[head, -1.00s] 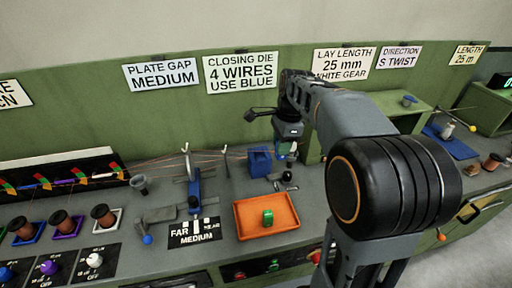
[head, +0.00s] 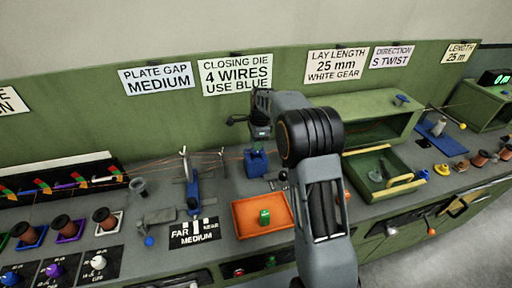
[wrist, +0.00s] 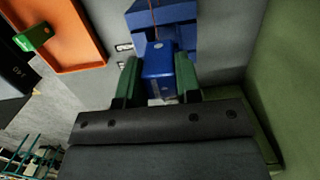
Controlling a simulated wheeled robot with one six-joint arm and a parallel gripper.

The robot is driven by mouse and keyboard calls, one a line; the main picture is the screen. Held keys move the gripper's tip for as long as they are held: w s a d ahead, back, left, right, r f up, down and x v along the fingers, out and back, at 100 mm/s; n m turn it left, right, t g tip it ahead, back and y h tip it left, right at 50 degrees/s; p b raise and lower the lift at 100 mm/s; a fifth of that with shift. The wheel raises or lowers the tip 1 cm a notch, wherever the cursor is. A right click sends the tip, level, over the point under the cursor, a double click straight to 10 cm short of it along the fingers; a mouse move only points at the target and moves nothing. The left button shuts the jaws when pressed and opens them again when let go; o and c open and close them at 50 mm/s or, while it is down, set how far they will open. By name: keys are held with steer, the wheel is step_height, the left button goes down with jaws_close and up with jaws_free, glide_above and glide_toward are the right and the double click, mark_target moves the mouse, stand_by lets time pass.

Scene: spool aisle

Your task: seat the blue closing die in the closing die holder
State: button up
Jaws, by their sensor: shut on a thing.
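My gripper (wrist: 159,72) is shut on the blue closing die (wrist: 159,58), a small blue block between its two green fingers. The blue closing die holder (wrist: 180,14) lies just beyond the die at the top of the wrist view, with a thin wire running to it. The die overlaps the holder in that view, so I cannot tell whether they touch. In the head view my gripper (head: 259,132) is above the holder (head: 256,164), and the die cannot be made out clearly.
An orange tray (head: 240,228) with a green die (head: 264,216) lies in front of the holder. Wires run from the left past two upright posts to the holder. A sign reads "4 wires use blue" (head: 236,76).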

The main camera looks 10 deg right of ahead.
steer(key=shift+w+f, duration=0.15)
steer(key=shift+f, duration=0.05)
steer(key=shift+w+f, duration=0.1)
steer(key=shift+f, duration=1.5)
steer(key=shift+f, duration=0.2)
steer(key=o, duration=1)
